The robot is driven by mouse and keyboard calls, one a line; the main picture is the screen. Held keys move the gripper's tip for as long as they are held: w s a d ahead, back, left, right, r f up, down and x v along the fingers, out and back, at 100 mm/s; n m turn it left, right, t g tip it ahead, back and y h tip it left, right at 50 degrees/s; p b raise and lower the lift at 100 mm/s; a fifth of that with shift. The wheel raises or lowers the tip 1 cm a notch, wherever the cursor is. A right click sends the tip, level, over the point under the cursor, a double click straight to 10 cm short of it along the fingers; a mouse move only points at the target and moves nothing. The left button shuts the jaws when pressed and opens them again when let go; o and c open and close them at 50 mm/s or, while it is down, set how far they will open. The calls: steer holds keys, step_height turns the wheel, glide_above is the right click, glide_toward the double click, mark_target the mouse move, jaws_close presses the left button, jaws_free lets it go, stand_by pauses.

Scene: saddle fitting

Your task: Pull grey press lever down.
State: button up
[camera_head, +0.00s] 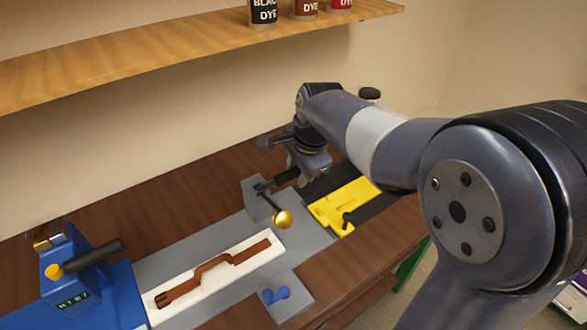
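A grey press block (256,198) stands at the far end of the long grey plate. A dark rod runs from it to a shiny gold ball (283,219) at the front. A black cylindrical bar (286,177), probably the lever's handle, sticks out from the top of the block, tilted slightly up to the right. My gripper (305,176) points down right beside the end of this bar. The fingertips are small, dark and partly hidden, so I cannot tell whether they touch the bar or how wide they are.
A blue press (85,270) with a black handle stands at the left. A white tray (270,255) holds a brown strap. A yellow fixture (340,205) lies right of the grey block. A blue piece (276,295) sits on a small grey pad. A shelf (180,50) with dye jars hangs above.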

steer(key=c, duration=0.4)
steer(key=shift+s+d+f+b, duration=0.35)
steer(key=shift+s+f+b, duration=0.15)
steer(key=shift+f, duration=0.05)
steer(key=shift+c, duration=0.2)
steer(key=shift+s+d+f+b, duration=0.3)
steer(key=shift+s+f+b, duration=0.2)
steer(key=shift+f, duration=0.2)
steer(key=shift+s+d+f+b, duration=0.3)
steer(key=shift+s+f+b, duration=0.1)
steer(key=shift+f+b, duration=0.25)
steer(key=shift+s+d+f+b, duration=0.25)
steer(key=shift+f+b, duration=0.25)
steer(key=shift+f, duration=0.2)
steer(key=shift+s+d+f+b, duration=0.1)
steer(key=shift+s+f+b, duration=0.2)
steer(key=shift+f+b, duration=0.35)
steer(key=shift+s+d+f+b, duration=0.25)
steer(key=shift+f+b, duration=0.1)
steer(key=shift+f, duration=0.45)
steer(key=shift+s+d+f+b, duration=0.15)
steer(key=shift+f+b, duration=0.35)
steer(key=shift+f, duration=0.25)
steer(key=shift+s+a+f+b, duration=0.15)
steer(key=shift+f+b, duration=0.3)
steer(key=shift+f, duration=0.3)
steer(key=shift+d, duration=0.1)
steer(key=o, duration=0.8)
steer(key=shift+c, duration=0.2)
steer(key=shift+r, duration=0.1)
